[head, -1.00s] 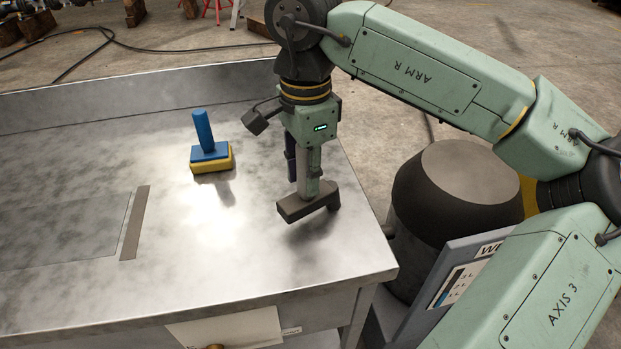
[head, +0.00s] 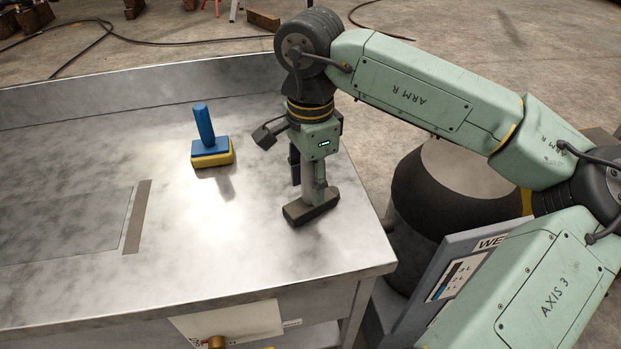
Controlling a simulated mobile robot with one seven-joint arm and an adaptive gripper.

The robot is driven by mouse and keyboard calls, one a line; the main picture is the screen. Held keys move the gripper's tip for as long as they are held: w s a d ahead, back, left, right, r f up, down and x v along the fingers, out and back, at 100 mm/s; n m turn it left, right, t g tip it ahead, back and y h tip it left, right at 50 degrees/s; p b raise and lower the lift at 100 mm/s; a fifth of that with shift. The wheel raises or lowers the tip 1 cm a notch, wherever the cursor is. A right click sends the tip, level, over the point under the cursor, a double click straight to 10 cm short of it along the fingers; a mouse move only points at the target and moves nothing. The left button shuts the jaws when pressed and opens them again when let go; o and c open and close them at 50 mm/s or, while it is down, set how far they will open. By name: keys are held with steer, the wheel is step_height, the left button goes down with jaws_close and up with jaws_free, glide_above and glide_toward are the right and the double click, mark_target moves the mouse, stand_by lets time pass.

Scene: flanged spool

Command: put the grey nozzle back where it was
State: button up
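The grey nozzle (head: 311,207) is a dark, flat bar-shaped head with a paler upright neck. It is near the right end of the metal bench top (head: 90,290), upright, with its head at or very close to the surface; I cannot tell for certain whether it touches. My gripper (head: 308,178) points straight down above the head, with its fingers around the neck, and appears shut on it. The fingers hide part of the neck.
A blue-handled block with a yellow base (head: 212,155) stands left of the nozzle. A dark strip (head: 137,216) lies beside a flat grey panel (head: 60,222) farther left. A raised back wall (head: 130,92) bounds the bench. The front middle is clear.

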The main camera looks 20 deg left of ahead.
steer(key=shift+o, duration=0.5)
steer(key=shift+r, duration=0.2)
step_height(320, 180, up, 12)
steer(key=shift+f, duration=0.1)
steer(key=shift+d, duration=0.1)
